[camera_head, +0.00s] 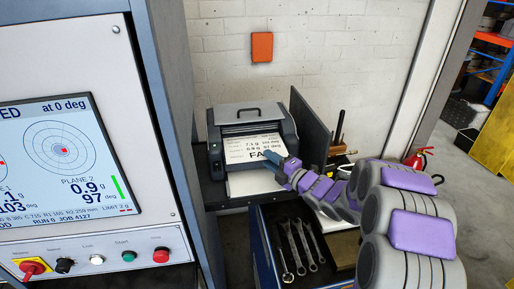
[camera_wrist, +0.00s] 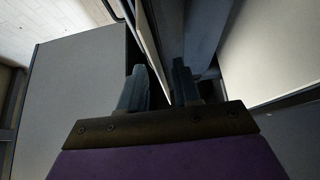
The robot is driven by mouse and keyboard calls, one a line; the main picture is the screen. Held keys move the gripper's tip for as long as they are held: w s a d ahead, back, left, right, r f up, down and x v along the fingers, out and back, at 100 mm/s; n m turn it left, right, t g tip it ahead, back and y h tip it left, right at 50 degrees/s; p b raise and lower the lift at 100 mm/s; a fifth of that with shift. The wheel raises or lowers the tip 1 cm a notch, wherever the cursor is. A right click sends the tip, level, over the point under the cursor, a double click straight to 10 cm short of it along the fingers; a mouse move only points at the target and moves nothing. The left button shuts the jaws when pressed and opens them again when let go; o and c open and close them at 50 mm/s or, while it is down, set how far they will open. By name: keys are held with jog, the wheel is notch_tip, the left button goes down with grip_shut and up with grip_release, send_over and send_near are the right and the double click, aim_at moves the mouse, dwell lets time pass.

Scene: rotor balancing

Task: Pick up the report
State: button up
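The report is a white printed sheet (camera_head: 246,150) sticking out of the front of a dark grey printer (camera_head: 251,119). It carries figures and large letters starting "FA"; my gripper hides the rest. My gripper (camera_head: 280,162) is at the sheet's lower right edge in the head view; I cannot tell whether it touches the sheet. In the wrist view the two fingers (camera_wrist: 158,88) stand apart with a gap between them. A thin pale strip (camera_wrist: 151,40) runs down towards this gap, perhaps the sheet seen edge-on.
The balancing machine's panel (camera_head: 75,190), with screen and buttons, stands close on the left. A dark upright panel (camera_head: 311,128) is right of the printer. Below is an open drawer with several wrenches (camera_head: 302,246).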

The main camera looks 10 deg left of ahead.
jog(key=shift+a, duration=0.5)
jog(key=shift+c, duration=0.7)
jog(key=shift+a+f, duration=0.1)
jog(key=shift+a, duration=0.15)
jog(key=c, duration=0.3)
jog(key=shift+d, duration=0.1)
grip_shut()
jog(key=shift+d, duration=0.4)
jog(key=shift+a, duration=0.15)
